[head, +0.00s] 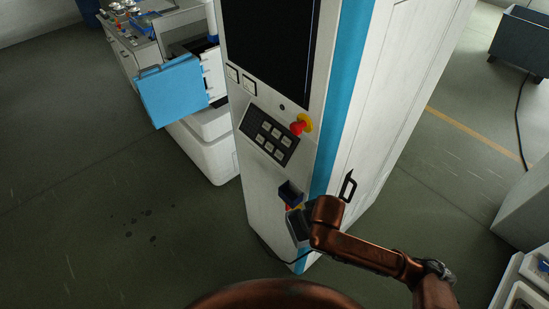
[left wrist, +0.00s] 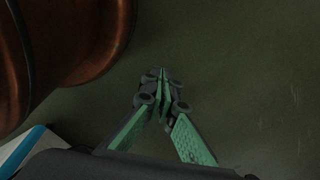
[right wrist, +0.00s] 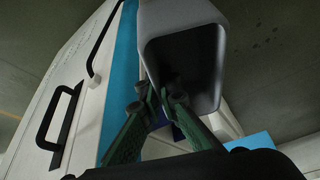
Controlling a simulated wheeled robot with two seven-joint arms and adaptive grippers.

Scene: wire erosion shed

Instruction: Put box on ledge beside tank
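A small dark grey open box (head: 291,193) is in front of the machine cabinet, low in the head view. In the right wrist view the box (right wrist: 211,85) appears large, its hollow inside facing the camera. My right gripper (right wrist: 163,92) is shut on its near wall; the exact finger contact is partly hidden. The tank's blue panel (head: 172,90) shows at upper left, with a white ledge-like base (head: 207,125) below it. My left gripper (left wrist: 163,78) has its tips together, empty above the floor, and is outside the head view.
The tall white cabinet (head: 258,185) with a screen, keypad and red button (head: 299,125) stands close ahead of my right arm. A black door handle (head: 348,187) sticks out at its side. Open floor (head: 120,190) lies at left. A bench with parts stands at the back left.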

